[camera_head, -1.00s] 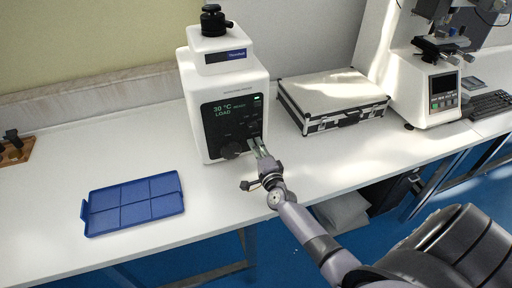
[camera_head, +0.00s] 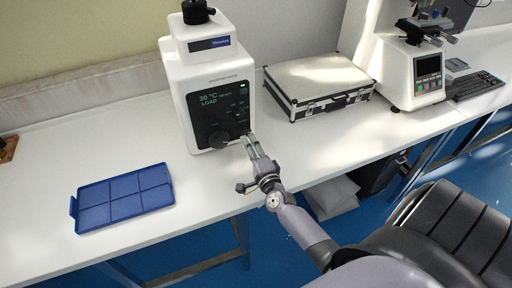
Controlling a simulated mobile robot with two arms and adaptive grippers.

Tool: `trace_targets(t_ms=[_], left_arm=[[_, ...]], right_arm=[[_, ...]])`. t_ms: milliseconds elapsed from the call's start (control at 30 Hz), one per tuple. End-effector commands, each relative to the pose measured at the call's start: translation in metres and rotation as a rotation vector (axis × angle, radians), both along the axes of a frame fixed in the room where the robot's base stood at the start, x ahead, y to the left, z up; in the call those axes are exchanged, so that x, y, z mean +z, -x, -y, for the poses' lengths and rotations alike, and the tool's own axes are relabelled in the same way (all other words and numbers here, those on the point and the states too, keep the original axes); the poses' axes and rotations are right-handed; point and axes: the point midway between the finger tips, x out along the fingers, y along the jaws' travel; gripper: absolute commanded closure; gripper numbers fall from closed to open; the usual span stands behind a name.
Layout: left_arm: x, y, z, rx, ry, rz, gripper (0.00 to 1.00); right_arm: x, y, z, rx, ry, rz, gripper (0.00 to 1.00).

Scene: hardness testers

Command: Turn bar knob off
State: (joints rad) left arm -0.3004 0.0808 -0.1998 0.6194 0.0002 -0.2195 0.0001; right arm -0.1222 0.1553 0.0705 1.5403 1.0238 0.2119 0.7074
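A white tester (camera_head: 208,82) stands on the bench with a black front panel (camera_head: 217,115). Its display reads 30 °C and LOAD. A dark round knob (camera_head: 219,140) is low on the panel. A bar-shaped knob cannot be made out clearly; the panel's lower right corner is partly covered by my fingers. My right gripper (camera_head: 250,142) reaches up from the lower right, its fingertips at that corner, right of the round knob. Its two fingers lie close together; whether they hold or touch anything is unclear. My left gripper is out of view.
A blue divided tray (camera_head: 123,197) lies at the left of the bench. A silver case (camera_head: 318,82) with black edges sits right of the tester. Another tester (camera_head: 411,73) and a keyboard (camera_head: 480,84) stand farther right. The bench between tray and tester is clear.

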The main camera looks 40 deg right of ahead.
Motion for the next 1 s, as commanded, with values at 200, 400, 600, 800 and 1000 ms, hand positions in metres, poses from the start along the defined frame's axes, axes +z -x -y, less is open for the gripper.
trace_targets(t_ms=[200,400,600,800,1000], left_arm=[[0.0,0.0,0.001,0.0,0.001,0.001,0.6],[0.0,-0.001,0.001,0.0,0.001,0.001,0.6],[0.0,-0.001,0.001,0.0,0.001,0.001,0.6],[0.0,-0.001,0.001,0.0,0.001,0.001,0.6],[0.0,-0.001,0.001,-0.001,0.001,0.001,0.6]], right_arm=[[0.0,0.043,-0.01,0.0,0.001,-0.001,0.68],[0.0,0.062,-0.015,0.0,-0.001,0.0,0.68],[0.0,0.064,-0.015,0.0,-0.001,0.001,0.68],[0.0,0.064,-0.016,0.0,-0.001,0.001,0.68],[0.0,0.064,-0.016,0.002,0.001,0.0,0.68]])
